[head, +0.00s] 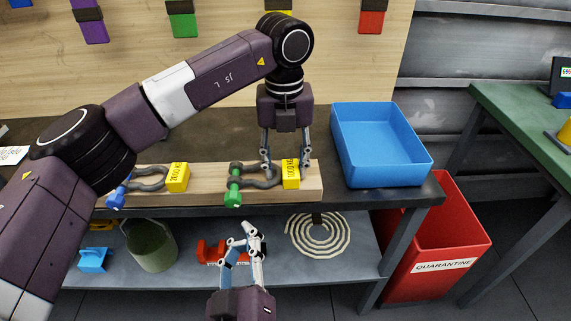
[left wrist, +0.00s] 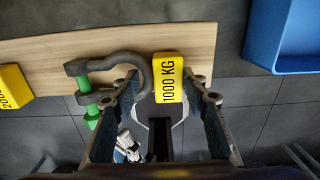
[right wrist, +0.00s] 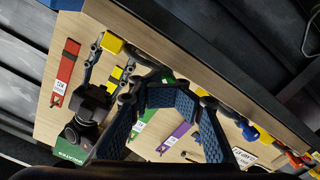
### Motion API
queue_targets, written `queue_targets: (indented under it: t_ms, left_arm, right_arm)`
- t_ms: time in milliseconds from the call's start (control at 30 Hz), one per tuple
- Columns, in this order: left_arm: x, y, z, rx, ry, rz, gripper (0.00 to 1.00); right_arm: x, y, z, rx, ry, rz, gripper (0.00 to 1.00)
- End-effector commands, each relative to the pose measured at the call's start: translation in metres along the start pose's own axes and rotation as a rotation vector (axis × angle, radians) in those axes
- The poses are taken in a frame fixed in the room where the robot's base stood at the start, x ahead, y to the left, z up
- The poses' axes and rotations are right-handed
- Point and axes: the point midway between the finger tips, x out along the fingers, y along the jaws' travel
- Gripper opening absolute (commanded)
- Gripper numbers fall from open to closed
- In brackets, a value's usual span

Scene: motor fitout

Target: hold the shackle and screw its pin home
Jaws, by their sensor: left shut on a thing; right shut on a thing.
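The shackle with the green pin (head: 234,189) lies on a wooden block; its grey bow (left wrist: 136,64) runs beside a yellow 1000 KG tag (left wrist: 168,78). My left gripper (head: 284,164) comes down from above, shut on the shackle at its bow end, a finger on either side of bow and tag. The exact contact is hard to see. My right gripper (head: 241,234) is low in front of the block, pointing up toward the pin, with a visible gap between them. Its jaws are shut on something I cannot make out. The green pin also shows beyond its fingertips in the right wrist view (right wrist: 165,77).
A second shackle with a blue pin (head: 119,191) lies on the wooden block (head: 210,182) to the left. A blue tray (head: 385,167) stands to the right, above a red quarantine bin (head: 468,240). The shelf below holds a coiled rope (head: 319,234) and a bucket (head: 150,255).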

Motion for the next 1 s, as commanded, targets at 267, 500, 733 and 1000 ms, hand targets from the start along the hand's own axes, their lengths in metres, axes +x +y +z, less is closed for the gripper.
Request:
queue_targets:
  t_ms: [267,500,733,1000]
  left_arm:
    - [0.000,0.000,0.001,-0.001,-0.002,0.000,0.11]
    - [0.000,0.001,0.001,-0.001,-0.002,0.001,0.11]
    - [0.000,0.001,0.001,-0.001,-0.002,0.001,0.11]
    - [0.000,0.001,0.001,-0.001,-0.002,0.001,0.11]
  right_arm:
    - [0.032,0.000,-0.001,0.000,0.001,0.001,0.00]
    - [0.040,0.000,0.000,-0.001,0.000,0.000,0.00]
    - [0.040,0.000,0.000,0.000,0.000,0.000,0.00]
    - [0.040,-0.001,-0.002,0.000,0.000,-0.001,0.00]
